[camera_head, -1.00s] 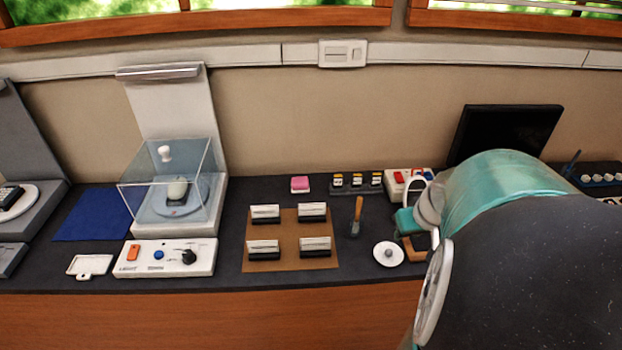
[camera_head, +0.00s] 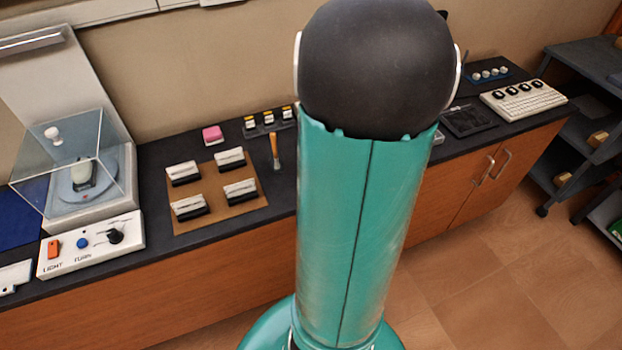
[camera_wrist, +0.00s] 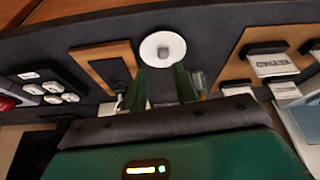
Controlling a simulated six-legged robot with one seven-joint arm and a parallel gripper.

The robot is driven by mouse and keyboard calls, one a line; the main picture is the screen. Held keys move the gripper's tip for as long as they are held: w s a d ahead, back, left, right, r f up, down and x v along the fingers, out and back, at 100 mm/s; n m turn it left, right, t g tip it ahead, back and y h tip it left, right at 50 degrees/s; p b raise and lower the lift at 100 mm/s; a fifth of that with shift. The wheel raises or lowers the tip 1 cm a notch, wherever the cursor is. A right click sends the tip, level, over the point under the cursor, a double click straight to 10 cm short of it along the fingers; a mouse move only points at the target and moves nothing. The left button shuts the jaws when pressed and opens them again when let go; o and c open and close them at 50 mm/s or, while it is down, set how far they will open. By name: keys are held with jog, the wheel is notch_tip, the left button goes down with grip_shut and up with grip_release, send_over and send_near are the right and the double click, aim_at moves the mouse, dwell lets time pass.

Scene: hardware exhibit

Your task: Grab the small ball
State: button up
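A small grey ball (camera_wrist: 163,53) sits in the middle of a round white dish (camera_wrist: 148,47) on the dark counter, seen in the wrist view. My gripper (camera_wrist: 160,80) is open, with its two green fingers apart and nothing visible between them. The dish appears just beyond the fingertips, roughly centred between them. In the head view my arm hides the gripper, this ball and its dish. Several pale balls in a blue tray (camera_head: 490,75) show at the right of the head view.
A brown board with white-topped blocks (camera_head: 250,203) and a wooden-handled tool (camera_head: 274,151) lie left of my arm. A glass case (camera_head: 72,172) and control box (camera_head: 90,245) stand farther left. A keypad panel (camera_head: 523,101) is at right. Floor shows at lower right.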

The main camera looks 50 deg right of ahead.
jog(key=shift+w+x, duration=0.1)
jog(key=shift+x, duration=1.8)
jog(key=shift+w+x, duration=0.15)
jog(key=shift+x, duration=1.75)
jog(key=shift+a+r, duration=0.1)
jog(key=shift+r, duration=0.05)
grip_shut()
